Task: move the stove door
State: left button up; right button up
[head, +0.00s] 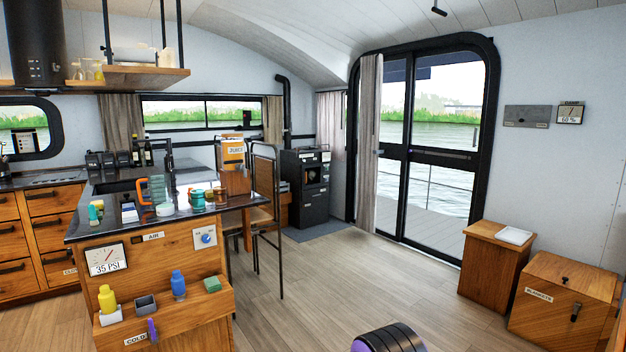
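The black stove (306,205) stands against the far wall, right of the tall chair, with a dark flue pipe (286,100) rising behind it. Its front faces the room. A small opening or pane (313,174) shows in the upper front, with darker panels below. The stove is too small in view to tell which panel is the door, or whether it is open or shut.
A counter (160,215) with jars and cups fills the left, with a tall wooden chair (266,215) at its right end. The wooden floor (370,275) between is mostly clear. A grey mat (318,231) lies before the stove.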

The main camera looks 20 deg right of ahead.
aim_at(303, 174)
jog(key=u, duration=0.1)
jog(key=k, duration=0.25)
jog(key=z, duration=0.75)
jog(key=i, duration=2.8)
jog(key=z, duration=0.45)
jog(key=i, duration=3.4)
jog(key=u, duration=0.8)
jog(key=i, duration=2.5)
jog(key=u, duration=0.55)
